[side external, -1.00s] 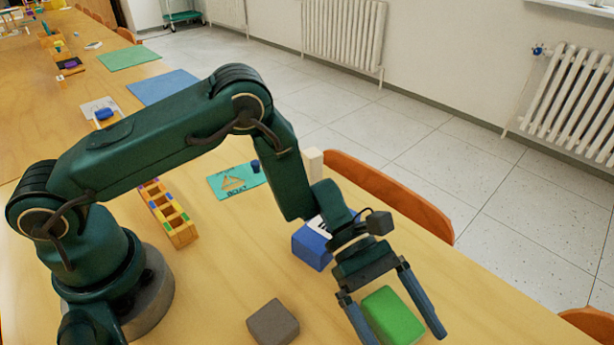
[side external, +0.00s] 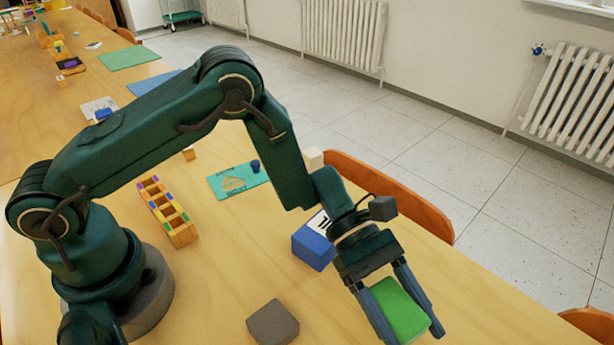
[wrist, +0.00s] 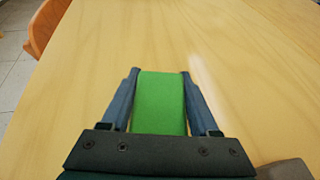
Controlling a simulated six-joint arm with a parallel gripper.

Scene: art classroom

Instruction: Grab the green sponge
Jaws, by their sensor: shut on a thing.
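The green sponge (side external: 399,310) is a bright green block at the lower right of the side view. My gripper (side external: 408,318) is shut on it, with one finger along each side. In the wrist view the sponge (wrist: 160,103) sits between the two fingers of my gripper (wrist: 160,75), and bare table lies around it. I cannot tell for sure whether the sponge touches the table or is slightly above it.
A grey block (side external: 273,323) lies left of the gripper. A blue box (side external: 313,246) stands just behind it. A wooden rack (side external: 168,211) and a teal card (side external: 239,181) are farther back. An orange chair (side external: 392,195) stands at the far table edge.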

